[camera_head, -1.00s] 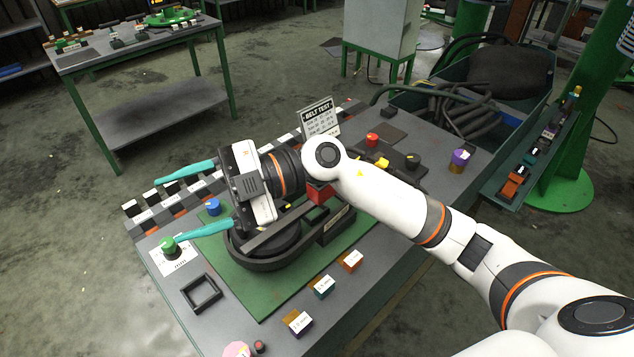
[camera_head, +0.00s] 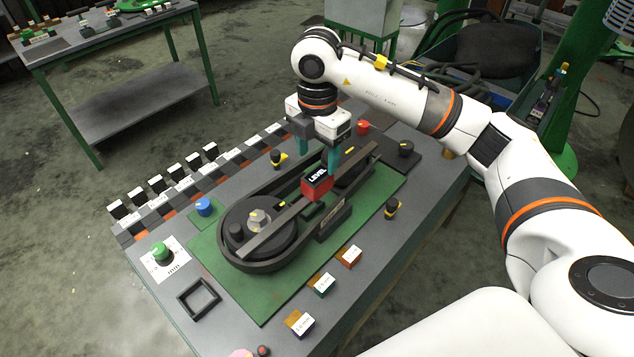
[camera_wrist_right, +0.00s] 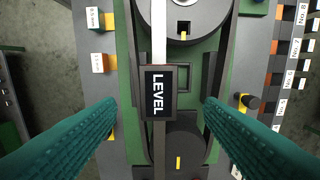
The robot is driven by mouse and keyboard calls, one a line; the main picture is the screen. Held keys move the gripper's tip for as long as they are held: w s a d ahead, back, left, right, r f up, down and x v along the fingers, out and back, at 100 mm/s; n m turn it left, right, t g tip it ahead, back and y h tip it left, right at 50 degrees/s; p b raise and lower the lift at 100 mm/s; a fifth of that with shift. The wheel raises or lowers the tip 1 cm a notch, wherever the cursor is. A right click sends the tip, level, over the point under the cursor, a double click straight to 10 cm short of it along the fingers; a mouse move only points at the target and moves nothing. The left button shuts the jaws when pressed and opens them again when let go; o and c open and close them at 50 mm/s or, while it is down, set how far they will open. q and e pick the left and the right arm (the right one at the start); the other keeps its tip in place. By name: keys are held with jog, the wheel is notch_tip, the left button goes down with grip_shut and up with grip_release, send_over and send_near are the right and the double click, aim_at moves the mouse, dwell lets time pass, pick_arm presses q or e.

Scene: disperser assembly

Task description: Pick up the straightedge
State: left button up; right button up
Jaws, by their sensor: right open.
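The straightedge (camera_head: 272,229) is a long, thin grey bar lying across the top of the belt assembly. In the right wrist view the straightedge (camera_wrist_right: 159,38) runs up the picture. A red block marked LEVEL (camera_head: 317,186) sits at its middle; the LEVEL block (camera_wrist_right: 159,92) also shows in the right wrist view. My right gripper (camera_head: 320,160) points down just above and behind the block. Its teal fingers are spread wide, one on each side of the bar, with nothing between them. In the right wrist view the gripper (camera_wrist_right: 159,108) straddles the bar. My left gripper is out of view.
The black belt housing (camera_head: 262,263) stands on a green plate (camera_head: 233,290) on the grey table. Around it are a green knob (camera_head: 160,250), a blue knob (camera_head: 204,206), a black square frame (camera_head: 198,298) and several labelled blocks. Numbered blocks line the left edge.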

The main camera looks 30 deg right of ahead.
aim_at(317, 176)
jog(key=shift+f, duration=0.85)
notch_tip(317, 176, down, 5)
jog(key=p, duration=0.3)
jog(key=shift+s, duration=0.15)
jog(key=shift+f, duration=0.25)
jog(key=shift+r, duration=0.1)
grip_shut()
